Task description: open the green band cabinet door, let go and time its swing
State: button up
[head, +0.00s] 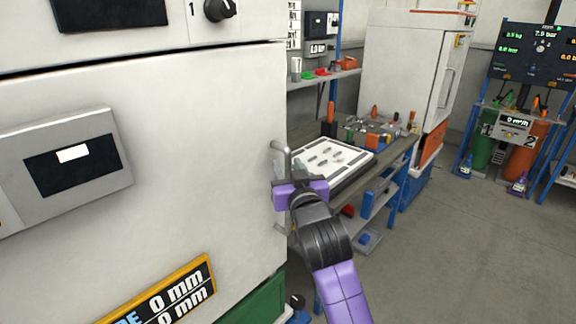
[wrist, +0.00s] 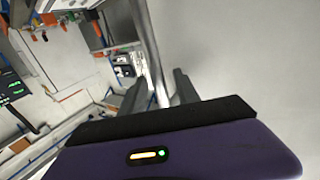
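The near white cabinet's door (head: 190,200) fills the left of the head view, with a green band (head: 255,303) below it. The door looks flush with the panel above. Its grey bar handle (head: 285,150) is at the door's right edge. My gripper (head: 288,182) is at the handle, which partly hides behind it. In the wrist view the handle bar (wrist: 150,45) runs down between the two dark fingers of my gripper (wrist: 158,92). A gap shows on each side of the bar, so the fingers look open around it. The fingertips' far side is hidden.
A workbench (head: 385,165) with a white tray (head: 325,160) and tools stands just behind the handle. A second white cabinet (head: 400,70) with an orange band stands beyond it. The floor (head: 440,250) on the right is clear. A dark display board (head: 535,55) is at the back right.

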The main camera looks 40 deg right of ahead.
jog(key=shift+w+d, duration=0.1)
grip_shut()
dwell(1.4)
